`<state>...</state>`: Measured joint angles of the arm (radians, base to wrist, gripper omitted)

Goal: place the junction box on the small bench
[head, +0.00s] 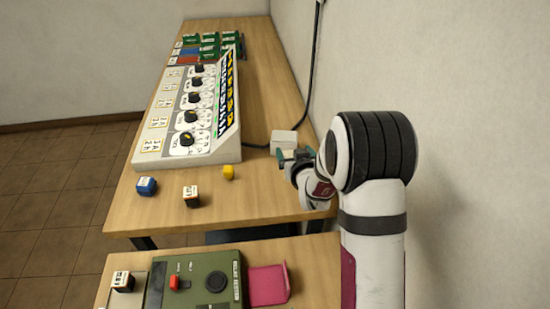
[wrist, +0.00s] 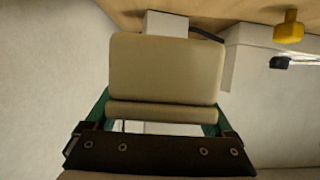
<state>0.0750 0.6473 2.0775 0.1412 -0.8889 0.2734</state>
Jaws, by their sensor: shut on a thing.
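The junction box is a pale, off-white box (head: 284,138) at the right side of the long bench, against my fingertips in the head view. In the wrist view a beige block (wrist: 165,65) fills the middle, between green fingers. My gripper (head: 296,155) is shut on it, beside the far panel's near right corner, close to the wall. The fingers also show in the wrist view (wrist: 158,115). The small bench (head: 318,258) is the nearer wooden bench at the bottom, cut off by the frame.
The long bench (head: 165,212) bears a knobbed panel (head: 150,145), blue block (head: 146,186), pale block (head: 191,196) and yellow piece (head: 228,172). A green relay tester (head: 205,285), labelled block (head: 122,282) and pink tray (head: 268,285) occupy the small bench. A cable (head: 305,108) hangs along the wall.

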